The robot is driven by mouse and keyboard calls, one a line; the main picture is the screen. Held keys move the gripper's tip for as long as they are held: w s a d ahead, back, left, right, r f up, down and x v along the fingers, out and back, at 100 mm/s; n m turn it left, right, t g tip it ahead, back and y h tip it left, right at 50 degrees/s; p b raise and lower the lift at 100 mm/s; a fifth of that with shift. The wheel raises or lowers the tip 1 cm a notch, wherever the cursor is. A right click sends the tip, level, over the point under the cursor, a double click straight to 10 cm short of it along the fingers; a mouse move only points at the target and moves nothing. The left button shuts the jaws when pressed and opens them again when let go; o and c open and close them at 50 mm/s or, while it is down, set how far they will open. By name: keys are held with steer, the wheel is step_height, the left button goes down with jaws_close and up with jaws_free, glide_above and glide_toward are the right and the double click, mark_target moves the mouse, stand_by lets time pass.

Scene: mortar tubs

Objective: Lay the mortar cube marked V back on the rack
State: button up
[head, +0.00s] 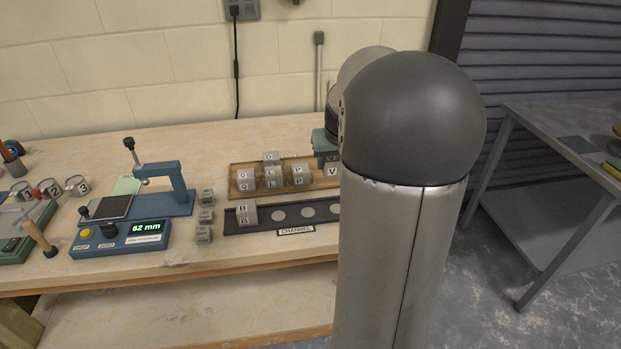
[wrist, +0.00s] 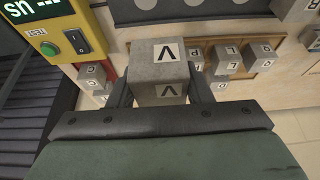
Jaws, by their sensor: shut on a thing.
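The grey mortar cube marked V (wrist: 158,72) is between the two fingers of my gripper (wrist: 160,84) in the wrist view, with its V faces showing. My gripper is shut on it. In the head view the V cube (head: 332,170) shows just left of my arm, at the right part of the wooden rack (head: 315,182); my gripper (head: 325,150) is mostly hidden there. The rack carries several lettered cubes, Q, L and P among them, left of the V cube. I cannot tell whether the V cube touches the rack.
A yellow tester (wrist: 75,38) is close by in the wrist view.

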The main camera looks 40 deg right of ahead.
steer(key=w+d+f+p, duration=0.1)
steer(key=w+d+f, duration=0.1)
steer(key=w+f, duration=0.1)
steer(key=w+d+f+p, duration=0.1)
steer(key=w+d+f, duration=0.1)
steer(key=w+f, duration=0.1)
steer(key=w+d+f+p, duration=0.1)
steer(key=w+d+f, duration=0.2)
steer(key=w, duration=0.2)
steer(key=shift+w+d+f, duration=0.15)
steer(key=shift+w+f, duration=0.2)
steer(key=shift+f, duration=0.1)
steer(key=shift+f+p, duration=0.35)
steer(key=shift+f, duration=1.1)
steer(key=shift+f, duration=0.1)
steer(key=o, duration=1.2)
steer(key=shift+c, duration=0.2)
